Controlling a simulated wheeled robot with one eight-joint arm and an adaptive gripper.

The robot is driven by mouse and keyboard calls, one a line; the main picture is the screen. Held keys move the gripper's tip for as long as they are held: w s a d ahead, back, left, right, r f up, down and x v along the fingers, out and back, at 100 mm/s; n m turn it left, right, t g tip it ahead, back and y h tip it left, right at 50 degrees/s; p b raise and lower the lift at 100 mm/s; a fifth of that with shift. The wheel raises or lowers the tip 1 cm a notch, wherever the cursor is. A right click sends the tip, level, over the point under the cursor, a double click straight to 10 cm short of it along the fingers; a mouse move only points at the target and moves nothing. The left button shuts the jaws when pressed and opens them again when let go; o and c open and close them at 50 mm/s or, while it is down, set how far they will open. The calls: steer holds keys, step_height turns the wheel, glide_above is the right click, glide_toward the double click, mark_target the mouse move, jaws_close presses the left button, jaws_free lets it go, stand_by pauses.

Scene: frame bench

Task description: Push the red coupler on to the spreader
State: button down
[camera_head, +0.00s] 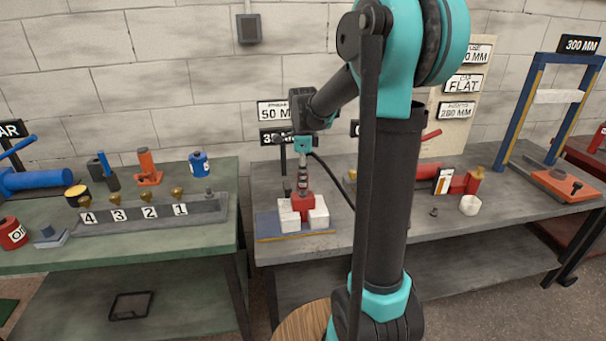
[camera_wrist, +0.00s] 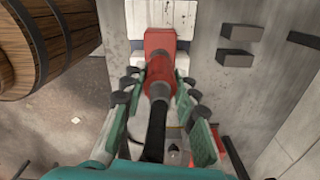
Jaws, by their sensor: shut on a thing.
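My gripper (camera_head: 302,182) points down over the middle bench. In the wrist view its green fingers with dark pads (camera_wrist: 160,88) are shut on the red coupler (camera_wrist: 159,76), a red cylinder with a black hose running back from it. Just beyond it is a red block (camera_wrist: 160,42) with white blocks around it, apparently the spreader; it also shows in the head view (camera_head: 303,202) below my gripper. The coupler lines up with the red block. I cannot tell whether they touch or how far they are engaged. My fingers hide most of the coupler in the head view.
The spreader rests on a blue plate (camera_head: 268,225) near the bench's left end. A black hose (camera_head: 331,180) arcs right of my gripper. A blue press frame (camera_head: 525,110) stands at the far right. The left green bench holds a numbered rack (camera_head: 150,214). A round wooden top (camera_head: 305,325) is in front.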

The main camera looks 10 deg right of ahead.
steer(key=shift+f, duration=0.7)
steer(key=c, duration=1.1)
jaws_free()
steer(key=shift+r, duration=0.1)
step_height(320, 180, up, 12)
steer(key=shift+f, duration=0.1)
